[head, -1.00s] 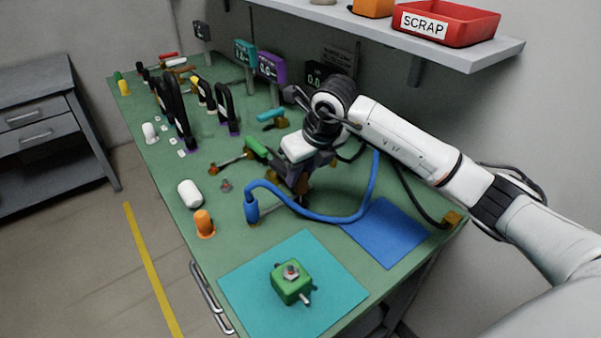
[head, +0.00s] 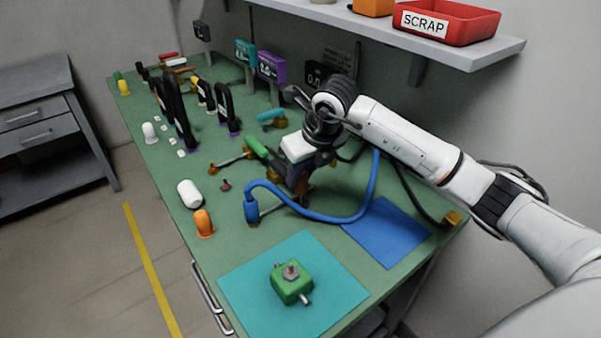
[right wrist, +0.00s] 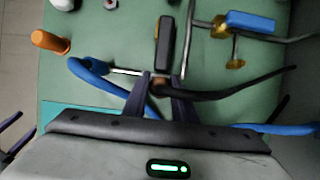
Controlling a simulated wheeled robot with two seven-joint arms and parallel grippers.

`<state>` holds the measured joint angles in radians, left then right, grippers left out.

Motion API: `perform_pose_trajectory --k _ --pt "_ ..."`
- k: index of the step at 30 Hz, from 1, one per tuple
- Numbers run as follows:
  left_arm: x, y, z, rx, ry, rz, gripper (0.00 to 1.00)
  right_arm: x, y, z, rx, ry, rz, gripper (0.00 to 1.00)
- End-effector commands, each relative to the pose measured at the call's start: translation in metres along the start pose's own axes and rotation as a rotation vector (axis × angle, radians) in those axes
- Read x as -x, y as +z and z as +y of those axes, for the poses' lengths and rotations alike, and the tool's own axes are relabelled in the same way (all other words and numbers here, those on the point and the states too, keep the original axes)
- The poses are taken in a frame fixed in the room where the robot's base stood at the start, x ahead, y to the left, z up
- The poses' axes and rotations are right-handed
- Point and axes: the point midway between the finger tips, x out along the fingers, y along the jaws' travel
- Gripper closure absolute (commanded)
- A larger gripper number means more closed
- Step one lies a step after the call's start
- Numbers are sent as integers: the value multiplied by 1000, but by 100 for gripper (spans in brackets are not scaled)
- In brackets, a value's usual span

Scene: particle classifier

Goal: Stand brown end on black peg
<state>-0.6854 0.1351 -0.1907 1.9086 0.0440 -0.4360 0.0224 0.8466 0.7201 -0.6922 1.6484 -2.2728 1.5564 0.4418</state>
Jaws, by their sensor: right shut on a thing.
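My right gripper (right wrist: 160,92) is shut on the brown end (right wrist: 161,84) of a black cable (right wrist: 240,90) in the right wrist view. The cable runs off to the right from the fingers. In the head view this gripper (head: 300,186) is low over the middle of the green bench, and its fingers are largely hidden by the blue cable and my wrist. A small black peg (head: 145,73) appears to stand among other pegs at the far left end of the bench; it is small and hard to make out.
A blue cable (head: 330,218) loops close around my gripper. An orange peg (head: 204,223) and a white peg (head: 190,194) stand at the front edge. Tall black arches (head: 181,120) rise between gripper and far pegs. A shelf (head: 440,42) overhangs the back.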

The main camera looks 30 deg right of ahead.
Motion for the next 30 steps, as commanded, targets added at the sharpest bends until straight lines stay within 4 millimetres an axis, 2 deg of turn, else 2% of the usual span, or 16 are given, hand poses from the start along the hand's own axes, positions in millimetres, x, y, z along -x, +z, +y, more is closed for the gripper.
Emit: perform_pose_trajectory --k 30 --pt "-15 14 -2 0 0 1 33 -25 -10 0 0 0 0 98"
